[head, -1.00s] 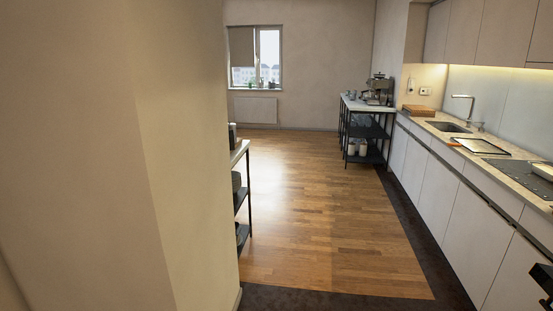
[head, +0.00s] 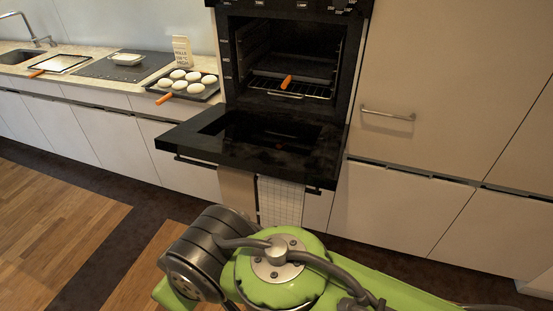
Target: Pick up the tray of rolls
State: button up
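The tray of rolls (head: 208,95) is a dark baking tray on the counter, just left of the oven. Several pale round rolls (head: 179,74) lie on it in rows. An orange grip (head: 164,98) sticks out at its front left corner, over the counter edge. My green and grey arm fills the bottom middle of the head view, well in front of the counter. My gripper is not in view.
The oven door (head: 225,150) is folded down and juts out right of the tray, with towels (head: 281,200) hanging from it. A hob (head: 122,68), a white dish (head: 128,59), a carton (head: 182,51) and another tray (head: 60,63) stand left. The floor at left is clear.

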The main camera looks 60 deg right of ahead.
aim_at(195, 85)
jog(key=k+l+z, duration=0.1)
jog(key=z, duration=1.55)
